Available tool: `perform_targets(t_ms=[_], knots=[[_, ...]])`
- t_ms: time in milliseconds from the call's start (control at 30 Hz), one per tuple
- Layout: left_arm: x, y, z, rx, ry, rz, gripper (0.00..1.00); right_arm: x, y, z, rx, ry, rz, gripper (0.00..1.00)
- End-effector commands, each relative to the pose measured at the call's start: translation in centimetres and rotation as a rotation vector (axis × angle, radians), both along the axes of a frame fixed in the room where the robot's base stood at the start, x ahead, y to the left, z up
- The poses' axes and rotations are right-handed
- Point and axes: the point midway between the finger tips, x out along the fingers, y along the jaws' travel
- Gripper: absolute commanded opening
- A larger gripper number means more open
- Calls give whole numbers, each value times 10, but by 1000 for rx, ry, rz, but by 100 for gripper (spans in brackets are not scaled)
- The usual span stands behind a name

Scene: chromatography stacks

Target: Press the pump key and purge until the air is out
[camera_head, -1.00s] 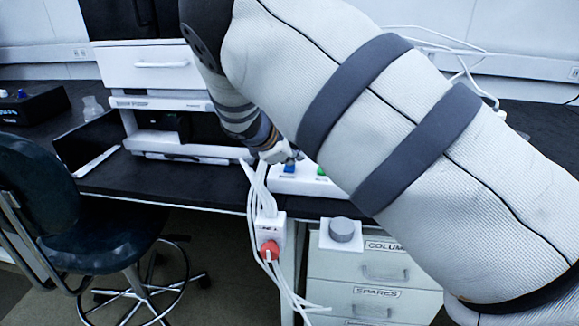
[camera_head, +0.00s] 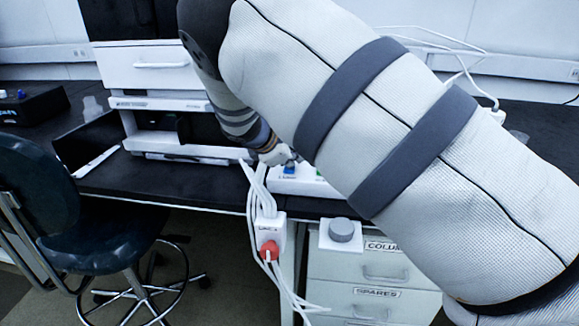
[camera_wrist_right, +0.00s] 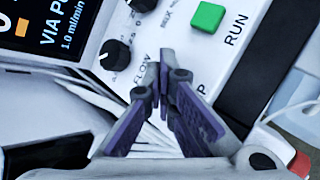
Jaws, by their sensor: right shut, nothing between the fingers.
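The white pump unit (camera_head: 312,187) sits on the dark bench in the head view, mostly behind my right arm. A blue key (camera_head: 290,168) shows on it beside my right gripper (camera_head: 278,157). In the wrist view the panel has a dark display (camera_wrist_right: 50,25) reading "1.0 ml/min", a black knob (camera_wrist_right: 115,54) by the word FLOW, and a green key (camera_wrist_right: 208,17) labelled RUN. My right gripper (camera_wrist_right: 168,78) is shut and empty, its tips over the panel below RUN. They hide the spot beside a label ending in P. I cannot tell whether they touch the panel.
A white block with a red-orange knob (camera_head: 268,250) and white tubes hangs at the bench front. A grey round knob (camera_head: 341,230) is beside it, by the drawers (camera_head: 372,268). A dark chair (camera_head: 80,235) stands at the left. Stacked instruments (camera_head: 155,65) stand behind.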

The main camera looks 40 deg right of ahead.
Motion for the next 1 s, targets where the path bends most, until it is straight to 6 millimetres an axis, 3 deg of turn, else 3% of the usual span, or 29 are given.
perform_targets(t_ms=[200,600,1000], knots=[[7,0,8,0,-26,0,85,0,0,17,1,-6,-1,0],[9,0,9,0,-30,0,85,0,0,19,1,-2,0,0],[25,0,25,0,-85,-1,85,0,0,60,1,-9,-1,0]])
